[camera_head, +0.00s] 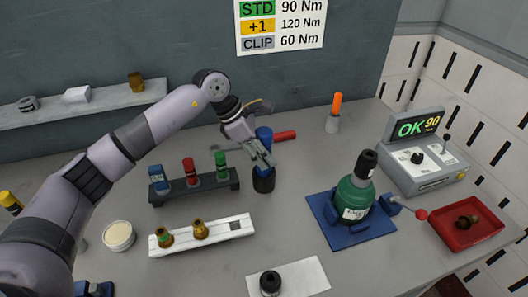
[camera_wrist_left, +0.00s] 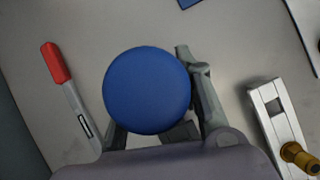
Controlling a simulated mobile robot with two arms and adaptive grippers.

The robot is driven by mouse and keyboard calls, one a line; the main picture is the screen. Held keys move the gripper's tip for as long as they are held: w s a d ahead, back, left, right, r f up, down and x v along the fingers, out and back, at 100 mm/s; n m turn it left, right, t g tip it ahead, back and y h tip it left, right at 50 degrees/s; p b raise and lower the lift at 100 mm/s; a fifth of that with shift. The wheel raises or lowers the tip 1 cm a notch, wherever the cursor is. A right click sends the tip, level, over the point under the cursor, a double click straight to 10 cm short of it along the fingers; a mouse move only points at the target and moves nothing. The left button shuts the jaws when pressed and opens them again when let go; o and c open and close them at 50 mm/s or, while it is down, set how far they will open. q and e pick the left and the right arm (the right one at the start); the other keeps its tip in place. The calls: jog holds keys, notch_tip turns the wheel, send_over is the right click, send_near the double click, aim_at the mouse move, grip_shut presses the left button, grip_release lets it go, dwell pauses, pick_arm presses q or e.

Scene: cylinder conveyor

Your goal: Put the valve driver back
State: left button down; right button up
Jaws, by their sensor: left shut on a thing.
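The valve driver, a tool with a round blue handle (camera_head: 264,134), is held by my left gripper (camera_head: 262,155) in the head view. Its blue handle top (camera_wrist_left: 147,90) fills the middle of the left wrist view, with fingers on both sides. A black cup-shaped holder (camera_head: 263,182) is directly below the gripper, and the tool's lower part is at its mouth. I cannot tell whether the tool is fully seated in it. My right gripper is not in view.
A dark rack (camera_head: 195,190) with blue, red and green pieces stands left of the cup. A red-handled wrench (camera_head: 285,135) lies behind. A white tray (camera_head: 215,235) with brass parts is in front. A green bottle-like valve (camera_head: 354,197) sits on a blue fixture (camera_head: 325,218) to the right.

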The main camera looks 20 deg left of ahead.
aim_at(264, 141)
pick_arm(q)
jog(key=shift+f+b, duration=0.85)
jog(key=shift+f, duration=0.15)
jog(key=c, duration=1.3)
grip_release()
jog(key=shift+o, duration=1.2)
jog(key=shift+f, duration=0.15)
jog(key=shift+r+p, duration=1.4)
jog(key=shift+r, duration=1.7)
